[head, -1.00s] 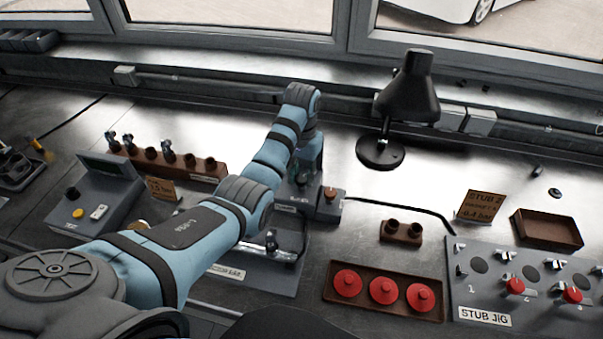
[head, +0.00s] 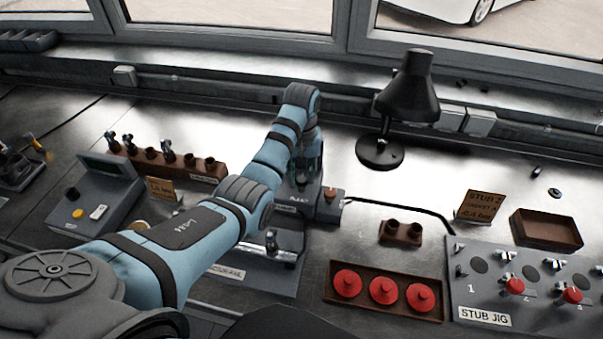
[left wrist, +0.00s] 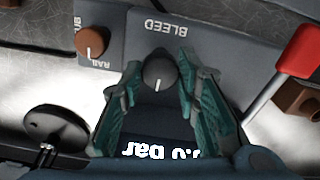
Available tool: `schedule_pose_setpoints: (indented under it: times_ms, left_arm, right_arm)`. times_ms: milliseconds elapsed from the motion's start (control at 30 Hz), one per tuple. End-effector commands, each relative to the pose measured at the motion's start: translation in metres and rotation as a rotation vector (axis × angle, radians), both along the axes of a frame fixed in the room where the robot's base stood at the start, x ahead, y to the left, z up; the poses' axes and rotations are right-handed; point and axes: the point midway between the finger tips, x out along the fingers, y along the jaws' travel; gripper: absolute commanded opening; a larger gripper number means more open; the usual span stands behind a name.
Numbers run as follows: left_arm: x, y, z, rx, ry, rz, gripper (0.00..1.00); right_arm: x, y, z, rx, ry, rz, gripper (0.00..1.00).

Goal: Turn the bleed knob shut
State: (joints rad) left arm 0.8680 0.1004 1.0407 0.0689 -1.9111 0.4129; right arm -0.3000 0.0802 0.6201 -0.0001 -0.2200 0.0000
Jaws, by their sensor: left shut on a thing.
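The bleed knob (left wrist: 158,72) is a dark round knob with a white pointer line, under the upside-down word BLEED on a grey box in the left wrist view. My left gripper (left wrist: 157,80) has its teal fingers on both sides of the knob and is shut on it. The white line points toward the bottom of the picture. A lit readout (left wrist: 160,151) below is partly hidden by the gripper; "bar" can be read. In the head view my left arm reaches over the grey box (head: 297,205), and the knob is hidden there. My right gripper is not in view.
A brown RAIL knob (left wrist: 91,42) sits beside the bleed knob. A red-handled lever (left wrist: 300,52) stands at the right in the left wrist view. A black lamp (head: 408,90), a tray of red caps (head: 335,300) and the stub jig (head: 535,310) stand to the right.

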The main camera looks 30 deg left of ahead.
Motion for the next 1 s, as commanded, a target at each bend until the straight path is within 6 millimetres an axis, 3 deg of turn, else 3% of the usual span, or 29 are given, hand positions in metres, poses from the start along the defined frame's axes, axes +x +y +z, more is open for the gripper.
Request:
schedule_pose_setpoints:
  times_ms: [167, 200, 333, 833, 1000]
  left_arm:
    - [0.0030, 0.0010, 0.0036, 0.003, -0.012, 0.001, 0.01]
    - [0.0030, 0.0010, 0.0035, 0.003, -0.012, 0.000, 0.31]
    - [0.0021, 0.0007, 0.0025, 0.002, -0.009, 0.000, 0.49]
    - [0.0004, 0.0000, 0.0005, 0.001, -0.002, -0.009, 0.49]
    - [0.0003, 0.0000, 0.0003, 0.000, -0.001, -0.172, 0.49]
  right_arm:
    - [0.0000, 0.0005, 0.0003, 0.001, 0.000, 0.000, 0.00]
    - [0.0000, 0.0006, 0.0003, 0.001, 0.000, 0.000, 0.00]
    - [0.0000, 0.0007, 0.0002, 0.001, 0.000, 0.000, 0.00]
    - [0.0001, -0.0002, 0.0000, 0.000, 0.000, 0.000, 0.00]
    - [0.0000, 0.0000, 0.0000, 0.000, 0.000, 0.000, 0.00]
